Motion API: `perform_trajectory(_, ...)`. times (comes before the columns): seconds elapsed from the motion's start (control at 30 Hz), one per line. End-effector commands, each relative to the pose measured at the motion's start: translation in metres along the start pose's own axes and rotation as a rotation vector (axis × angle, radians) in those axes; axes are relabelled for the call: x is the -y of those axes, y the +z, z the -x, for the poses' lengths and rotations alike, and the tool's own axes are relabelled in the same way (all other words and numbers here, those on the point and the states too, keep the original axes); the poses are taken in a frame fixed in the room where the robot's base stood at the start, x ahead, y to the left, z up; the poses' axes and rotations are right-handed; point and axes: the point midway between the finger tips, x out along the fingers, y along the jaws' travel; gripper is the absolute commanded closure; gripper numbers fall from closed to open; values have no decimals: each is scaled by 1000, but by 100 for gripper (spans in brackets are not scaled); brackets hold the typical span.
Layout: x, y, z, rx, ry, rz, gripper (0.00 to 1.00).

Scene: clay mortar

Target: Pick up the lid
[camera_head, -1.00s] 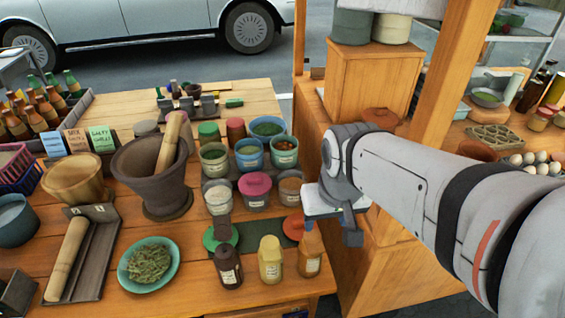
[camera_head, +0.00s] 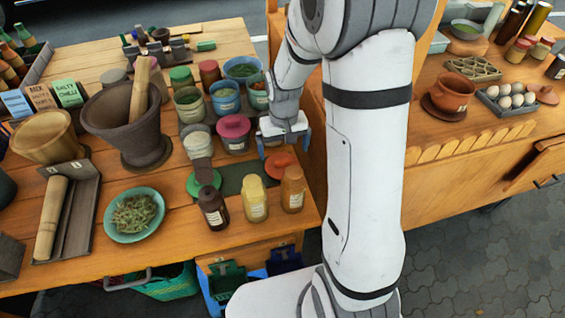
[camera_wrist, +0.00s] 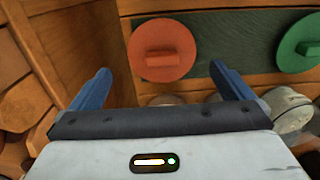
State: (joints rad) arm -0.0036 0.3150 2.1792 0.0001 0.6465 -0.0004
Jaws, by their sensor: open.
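An orange-red round lid (camera_head: 280,163) with a bar handle lies flat near the right edge of the stall table. In the wrist view the orange-red lid (camera_wrist: 162,49) shows just beyond and between the fingertips, not touched. A pink lid (camera_head: 233,127) sits on a jar. My gripper (camera_head: 284,147) is open and empty, above and behind the orange-red lid; it also shows in the wrist view (camera_wrist: 161,82).
A yellow bottle (camera_head: 253,198), an orange bottle (camera_head: 292,189) and a dark bottle (camera_head: 213,208) stand in front of the lids. Several spice jars crowd behind and left. The mortar (camera_head: 135,125) is farther left. A wooden counter (camera_head: 440,195) is at right.

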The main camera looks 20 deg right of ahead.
Motion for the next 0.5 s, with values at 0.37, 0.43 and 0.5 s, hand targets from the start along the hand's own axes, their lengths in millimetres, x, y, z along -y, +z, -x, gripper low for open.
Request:
perform_trajectory(0.37, 2, -6, -44, 6, 0, -1, 0)
perform_trajectory(0.43, 2, -7, -54, 6, 0, -1, 0)
perform_trajectory(0.5, 2, -7, -62, 4, 0, -1, 0)
